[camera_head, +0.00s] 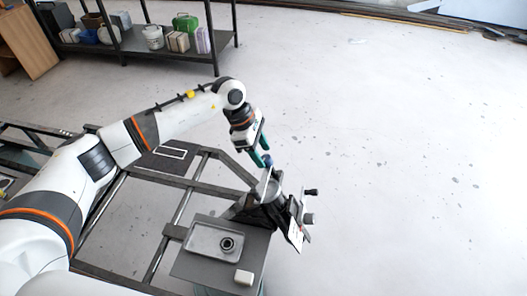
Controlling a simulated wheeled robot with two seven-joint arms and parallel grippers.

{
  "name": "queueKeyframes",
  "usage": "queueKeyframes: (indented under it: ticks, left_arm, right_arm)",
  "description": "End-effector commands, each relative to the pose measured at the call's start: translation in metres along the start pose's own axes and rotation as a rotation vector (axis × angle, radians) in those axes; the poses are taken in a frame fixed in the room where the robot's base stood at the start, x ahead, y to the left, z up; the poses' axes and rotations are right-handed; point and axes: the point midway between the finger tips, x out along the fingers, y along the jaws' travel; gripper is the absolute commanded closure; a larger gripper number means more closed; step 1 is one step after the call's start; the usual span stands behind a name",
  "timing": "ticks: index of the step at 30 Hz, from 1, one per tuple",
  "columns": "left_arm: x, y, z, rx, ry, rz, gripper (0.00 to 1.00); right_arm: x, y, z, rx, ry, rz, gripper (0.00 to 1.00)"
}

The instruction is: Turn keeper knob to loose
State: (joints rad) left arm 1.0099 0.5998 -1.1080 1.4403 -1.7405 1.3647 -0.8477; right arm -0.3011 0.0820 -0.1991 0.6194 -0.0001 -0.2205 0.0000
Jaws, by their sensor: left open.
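A tilted grey and black fixture (262,208) stands at the far right of the metal frame. A dark knob (312,192) sticks out from its right side, and a greyer knob (309,218) sits just below it. I cannot tell which one is the keeper knob or how it is set. My left gripper (263,160) has teal fingers and is open. It is above and to the left of these knobs, at the fixture's upper end. A small blue part shows by its fingertips; I cannot tell whether they touch it. My right gripper is out of view.
A grey tray (204,252) with a dark ring (227,244) sits on a plate in front of the fixture. A small white block (244,277) lies near the plate's front edge. A shelf with containers (196,58) stands at the back. The floor to the right is open.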

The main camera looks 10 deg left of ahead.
Motion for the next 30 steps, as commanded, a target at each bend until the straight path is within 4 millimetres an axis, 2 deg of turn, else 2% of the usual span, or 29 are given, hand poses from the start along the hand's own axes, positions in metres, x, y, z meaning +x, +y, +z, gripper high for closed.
queueKeyframes:
  ticks: [6,15,23,30]
  left_arm:
    - [0.018,0.0,-0.001,0.0,0.0,0.0,0.5]
    - [0.021,0.0,0.0,0.0,0.001,-0.001,0.5]
    - [0.021,0.0,0.0,0.0,0.001,-0.001,0.92]
    - [0.021,0.0,0.0,-0.016,0.001,-0.001,0.94]
  right_arm:
    - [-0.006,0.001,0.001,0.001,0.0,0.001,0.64]
    - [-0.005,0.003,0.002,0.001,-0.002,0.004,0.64]
    - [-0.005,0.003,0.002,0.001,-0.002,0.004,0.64]
    - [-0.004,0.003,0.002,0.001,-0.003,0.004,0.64]
